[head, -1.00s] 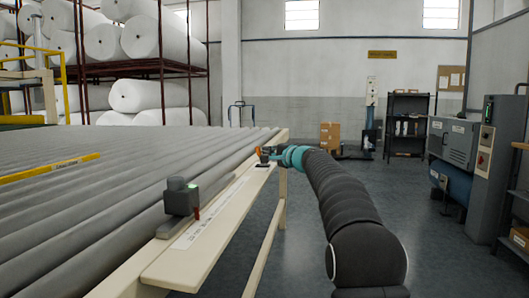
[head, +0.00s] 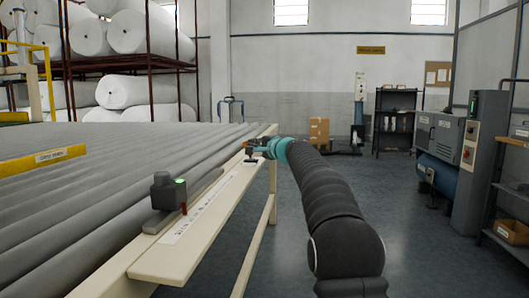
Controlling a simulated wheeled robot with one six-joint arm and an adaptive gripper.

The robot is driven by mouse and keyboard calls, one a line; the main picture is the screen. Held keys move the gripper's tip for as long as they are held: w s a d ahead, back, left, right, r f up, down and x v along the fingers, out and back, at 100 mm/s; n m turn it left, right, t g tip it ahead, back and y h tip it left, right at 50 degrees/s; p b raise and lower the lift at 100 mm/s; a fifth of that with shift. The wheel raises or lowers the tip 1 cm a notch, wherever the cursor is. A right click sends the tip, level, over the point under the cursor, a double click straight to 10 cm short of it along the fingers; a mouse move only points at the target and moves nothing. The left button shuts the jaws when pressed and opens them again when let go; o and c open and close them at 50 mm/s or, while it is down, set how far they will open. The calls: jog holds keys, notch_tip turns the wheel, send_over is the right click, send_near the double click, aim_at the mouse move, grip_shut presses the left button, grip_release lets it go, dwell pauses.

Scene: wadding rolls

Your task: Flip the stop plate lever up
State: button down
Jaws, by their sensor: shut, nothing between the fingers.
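My gripper (head: 252,147) is at the far end of the cream side ledge (head: 170,262) of the roller table, small and seen from behind my arm. It is shut with nothing between its fingers. A small dark part (head: 250,160) shows at the ledge just below it; whether they touch I cannot tell. The stop plate lever cannot be made out clearly there, and my gripper and wrist may hide it. Nearer on the ledge stands a dark grey box (head: 164,190) with a green light and a small red piece (head: 184,209) at its side.
Grey rollers (head: 70,220) fill the left, with a yellow labelled bar (head: 50,158) across them. White wadding rolls (head: 130,90) lie on a rack behind. Open floor (head: 415,255) lies right of my arm, before a grey machine (head: 440,140) and a cardboard box (head: 319,131).

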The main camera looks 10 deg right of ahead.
dwell(0.3)
jog(key=shift+s+d+r, duration=0.1)
jog(key=shift+r, duration=0.05)
jog(key=s+d+r+b, duration=0.2)
jog(key=s+d, duration=0.4)
jog(key=s, duration=0.4)
jog(key=shift+d+r, duration=0.35)
jog(key=shift+r, duration=0.3)
jog(key=shift+s, duration=0.1)
